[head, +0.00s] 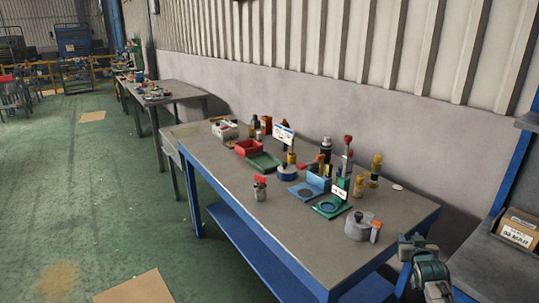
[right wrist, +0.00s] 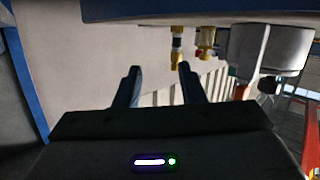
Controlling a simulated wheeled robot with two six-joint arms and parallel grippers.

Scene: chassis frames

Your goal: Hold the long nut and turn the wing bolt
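A small silvery upright piece with a red top (head: 260,187) stands alone near the front edge of the workbench (head: 290,228). It may be the long nut with the wing bolt, but it is too small to tell. My right gripper (head: 417,243) is at the bench's near right corner, well apart from that piece. In the right wrist view its two fingers (right wrist: 160,72) are spread with nothing between them. My left gripper is not in view.
A grey round container (head: 358,228) stands near the right end, also in the right wrist view (right wrist: 268,45). Bottles, a red bin (head: 247,147), a green tray (head: 264,162) and a blue holder (head: 308,188) crowd the back. The bench's front strip is mostly clear. A cardboard box (head: 519,228) sits at right.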

